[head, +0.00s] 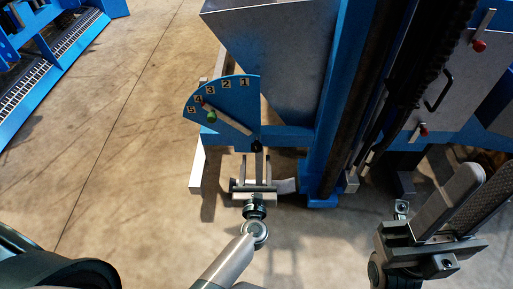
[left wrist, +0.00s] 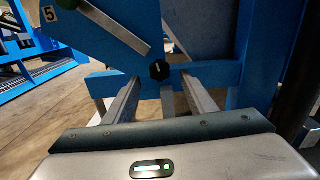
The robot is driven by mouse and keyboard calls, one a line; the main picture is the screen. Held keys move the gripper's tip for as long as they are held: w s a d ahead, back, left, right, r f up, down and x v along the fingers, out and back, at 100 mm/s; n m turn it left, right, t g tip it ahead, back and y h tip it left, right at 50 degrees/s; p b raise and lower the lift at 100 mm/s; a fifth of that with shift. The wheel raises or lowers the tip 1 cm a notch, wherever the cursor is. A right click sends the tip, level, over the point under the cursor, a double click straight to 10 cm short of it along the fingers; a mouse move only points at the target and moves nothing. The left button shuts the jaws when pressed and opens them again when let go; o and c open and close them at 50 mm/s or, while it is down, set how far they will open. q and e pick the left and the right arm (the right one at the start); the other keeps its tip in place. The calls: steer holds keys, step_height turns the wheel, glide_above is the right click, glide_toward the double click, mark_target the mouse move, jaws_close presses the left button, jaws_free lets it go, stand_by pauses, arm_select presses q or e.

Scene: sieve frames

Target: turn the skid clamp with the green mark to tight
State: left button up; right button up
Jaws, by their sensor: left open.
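A grey lever (head: 232,122) with a green knob (head: 211,117) lies across a blue quarter-round plate (head: 236,92) numbered 1 to 5. Its knob end is near 4 and 5. I cannot tell whether it is the skid clamp. In the left wrist view the lever (left wrist: 118,28) runs up-left from near a black pivot (left wrist: 160,70). My left gripper (head: 254,165) is open and empty, its fingers pointing at the plate's lower corner, below the pivot. The lever is not between them. My right gripper (head: 462,205) is at the lower right, away from the lever; its jaw gap is unclear.
Two handles with red knobs (head: 479,46) (head: 423,130) are on the grey panel at the right. A blue upright post (head: 340,100) and a grey hopper (head: 275,50) stand behind the plate. Open concrete floor (head: 120,140) lies to the left.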

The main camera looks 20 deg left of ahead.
mark_target(256, 150)
arm_select(q)
steer(key=b+x, duration=0.1)
steer(key=x, duration=0.6)
steer(key=c, duration=1)
